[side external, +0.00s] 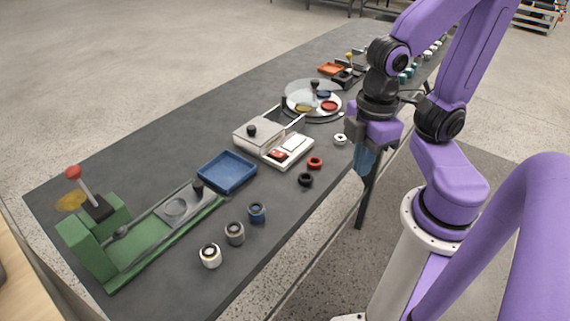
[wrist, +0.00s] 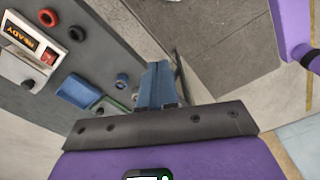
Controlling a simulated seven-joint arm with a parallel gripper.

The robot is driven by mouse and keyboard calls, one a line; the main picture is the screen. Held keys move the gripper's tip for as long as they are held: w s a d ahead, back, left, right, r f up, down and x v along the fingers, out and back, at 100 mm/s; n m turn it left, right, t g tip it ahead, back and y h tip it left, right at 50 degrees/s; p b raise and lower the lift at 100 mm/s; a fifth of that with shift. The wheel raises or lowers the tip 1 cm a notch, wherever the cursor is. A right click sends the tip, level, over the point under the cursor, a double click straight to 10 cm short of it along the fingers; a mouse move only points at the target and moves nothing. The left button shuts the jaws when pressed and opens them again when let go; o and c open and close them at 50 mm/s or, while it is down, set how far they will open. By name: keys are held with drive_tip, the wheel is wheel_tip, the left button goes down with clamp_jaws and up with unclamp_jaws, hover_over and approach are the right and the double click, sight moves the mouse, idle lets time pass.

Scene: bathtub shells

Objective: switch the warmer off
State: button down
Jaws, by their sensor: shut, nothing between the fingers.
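The warmer (side external: 258,134) is a white box with a grey lid and black knob, standing mid-table in the side external view. Its front panel has a red switch (side external: 278,155) and a small display (side external: 295,144). In the wrist view the red switch (wrist: 49,57) is at the left edge. The display (wrist: 18,34) beside it is lit and reads READY. I cannot tell how the switch is tilted. My gripper (side external: 362,172) has blue fingers, shut and empty, pointing down past the table's near edge, to the right of the warmer. The fingers (wrist: 158,85) also show in the wrist view.
A red ring (side external: 315,162) and a black ring (side external: 305,180) lie in front of the warmer. A blue tray (side external: 227,172) and a green lever fixture (side external: 145,240) stand to its left. A round turntable (side external: 312,100) stands behind. Several small cylinders line the near edge.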

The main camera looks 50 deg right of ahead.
drive_tip(key=w+a+m, duration=0.2)
drive_tip(key=w+m, duration=0.6)
drive_tip(key=w, duration=0.3)
drive_tip(key=m+g, duration=0.2)
drive_tip(key=m, duration=2)
hover_over(281, 154)
drive_tip(key=w, duration=0.3)
wheel_tip(281, 154, down, 6)
drive_tip(key=shift+s+f, duration=0.15)
drive_tip(key=shift+s, duration=0.05)
drive_tip(key=shift+f, duration=0.1)
drive_tip(key=f, duration=0.4)
drive_tip(key=s+f, duration=0.1)
drive_tip(key=f, duration=0.4)
drive_tip(key=s+f, duration=0.1)
drive_tip(key=f, duration=0.3)
drive_tip(key=shift+f, duration=0.35)
